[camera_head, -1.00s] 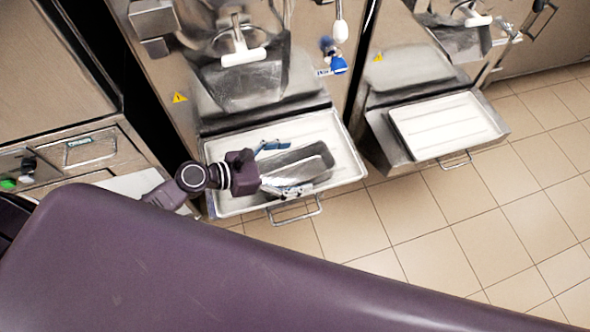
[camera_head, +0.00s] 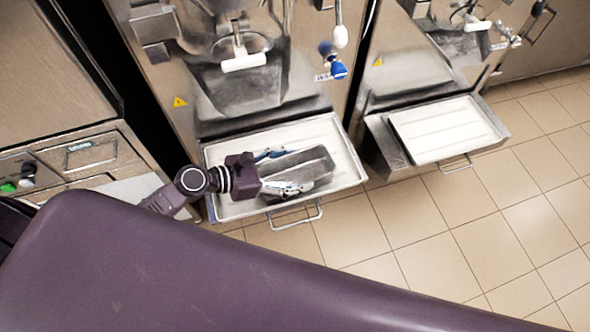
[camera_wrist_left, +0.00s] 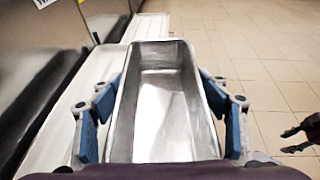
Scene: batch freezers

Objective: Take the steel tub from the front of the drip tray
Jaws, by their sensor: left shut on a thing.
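The steel tub (camera_head: 312,164) is a long, open, empty metal pan over the white drip tray (camera_head: 347,160) of the left machine. My left gripper (camera_head: 281,171) reaches in from the left, with its blue-padded fingers on both long sides of the tub. In the left wrist view the tub (camera_wrist_left: 160,105) lies between the two fingers, and the gripper is shut on it. I cannot tell whether the tub touches the tray floor. A dark, jointed thing (camera_wrist_left: 301,136) at the right edge of the wrist view looks like part of my right gripper; its state is unclear.
The left machine's steel front (camera_head: 245,85) rises behind the tray. A wire handle (camera_head: 295,217) sticks out at the tray's front. A second machine with an empty white tray (camera_head: 447,128) stands to the right. Tiled floor (camera_head: 430,220) is open in front.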

